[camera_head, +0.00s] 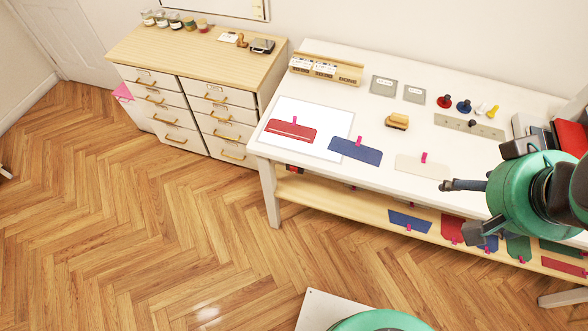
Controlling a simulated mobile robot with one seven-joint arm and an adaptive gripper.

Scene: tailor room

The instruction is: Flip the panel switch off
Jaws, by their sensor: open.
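No thing in view can be clearly told as the panel switch. A small beige plate (258,9) sits on the wall at the top edge, at the right end of a white panel (222,5); any switch on it is too small to make out. My gripper (447,186) shows as a dark tip pointing left from my green arm, over the front part of the white table (345,85). It is open and holds nothing that I can see. It is far from the wall plate. Part of it is hidden by the arm.
A wooden-topped drawer cabinet (200,50) stands left of the table, below the wall plate. The table holds fabric pieces, grey plates (384,86), a wooden rack (325,69) and several coloured knobs. A lower shelf (330,195) holds more pieces. Open wooden floor (150,220) lies in front.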

